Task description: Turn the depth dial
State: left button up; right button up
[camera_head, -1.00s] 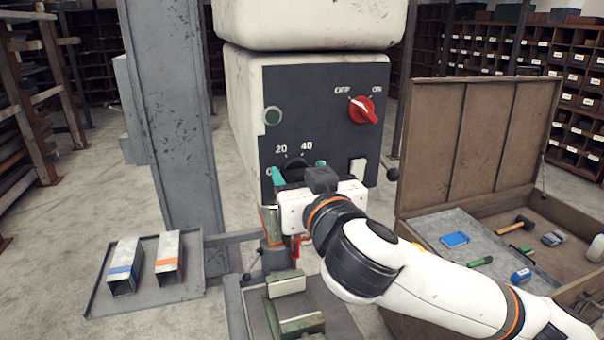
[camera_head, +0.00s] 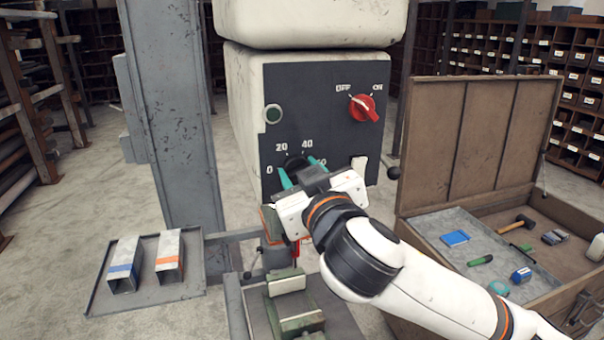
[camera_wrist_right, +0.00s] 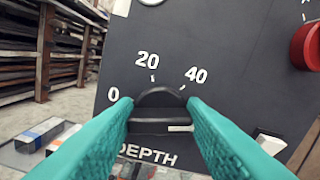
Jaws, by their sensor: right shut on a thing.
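The depth dial (camera_head: 293,166) is a black knob on the dark control panel (camera_head: 330,118). Its scale reads 0, 20, 40 and a partly hidden higher mark. My right gripper (camera_head: 301,174) has its teal fingers on both sides of the dial and is shut on it. In the right wrist view the dial (camera_wrist_right: 158,112) sits between the two fingertips, above the word DEPTH. A white pointer line on the dial's bar points to the right there. My left gripper is not in view.
A white rocker (camera_head: 360,167) sits beside my gripper. A green vise (camera_head: 288,284) stands below. A tray with two metal tubes (camera_head: 168,257) is at left; an open tool case (camera_head: 455,225) at right.

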jog(key=shift+a+f+n+p, duration=0.1)
jog(key=shift+n+p, duration=1.05)
jog(key=shift+n, duration=3.05)
jog(key=o, duration=1)
jog(key=shift+s, duration=0.1)
jog(key=b+v, duration=1)
jog(key=v, duration=0.2)
